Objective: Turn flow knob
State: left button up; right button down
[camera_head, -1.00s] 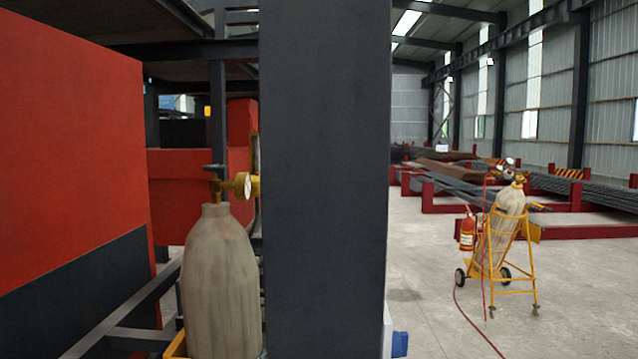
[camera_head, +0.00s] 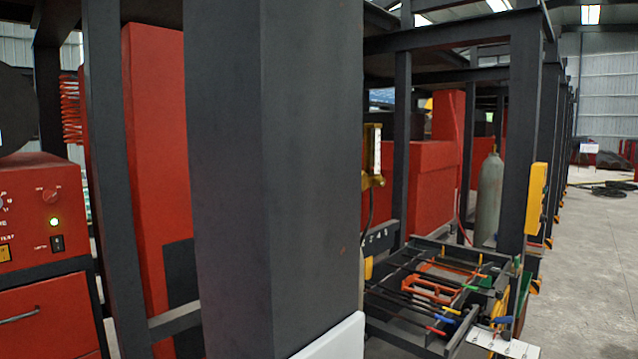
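No gripper shows in the head view. A yellow upright fitting with a pale face (camera_head: 373,155), which looks like a flow gauge, sticks out just right of the large dark column; its left side is partly hidden and no knob on it can be clearly made out. I cannot tell which knob is the flow knob.
A dark steel column (camera_head: 270,180) blocks the middle of the view. A low rack with tools (camera_head: 430,290) stands right of it, with a grey gas cylinder (camera_head: 489,200) behind. The concrete floor (camera_head: 595,270) is open at the right.

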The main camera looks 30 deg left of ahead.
aim_at(377, 181)
jog(key=u, duration=0.6)
jog(key=l+u, duration=0.2)
jog(key=l, duration=0.85)
jog(key=i+l+u, duration=0.35)
jog(key=l, duration=0.3)
jog(key=i+l+u, duration=0.4)
jog(key=l, duration=0.3)
jog(key=i+l+u, duration=0.2)
jog(key=l, duration=0.2)
jog(key=i+l+u, duration=0.15)
jog(key=i, duration=0.3)
jog(key=i+l+u, duration=0.2)
jog(key=i, duration=0.2)
